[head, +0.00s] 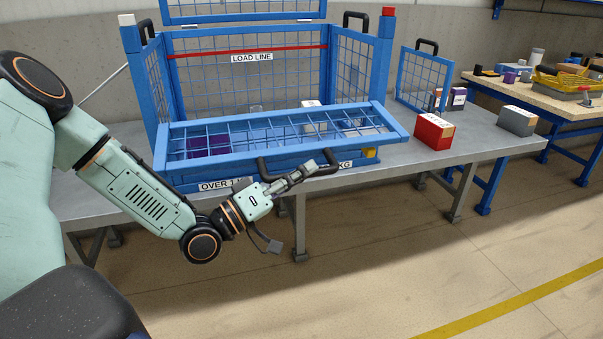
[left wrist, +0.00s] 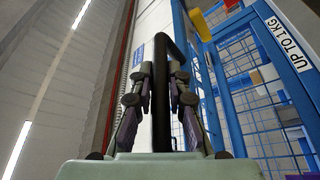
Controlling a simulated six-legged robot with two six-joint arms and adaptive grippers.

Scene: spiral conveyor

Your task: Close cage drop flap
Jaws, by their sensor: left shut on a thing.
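The cage drop flap (head: 385,119) is a blue mesh frame at the front of the blue wire cage (head: 381,70). It lies tilted, well away from upright, and the cage front above it is open. A black bar handle (head: 263,168) is on its near edge. My left gripper (head: 307,173) is shut on this handle, in front of the cage. In the left wrist view the black handle (left wrist: 161,110) runs between the two fingers (left wrist: 160,85). My right gripper is not in view.
The cage stands on a grey metal table (head: 475,149). Boxes show through the mesh. A red box (head: 433,132) and a grey box (head: 517,121) stand right of the cage. A small blue mesh panel (head: 424,78) stands behind them. The floor in front is clear.

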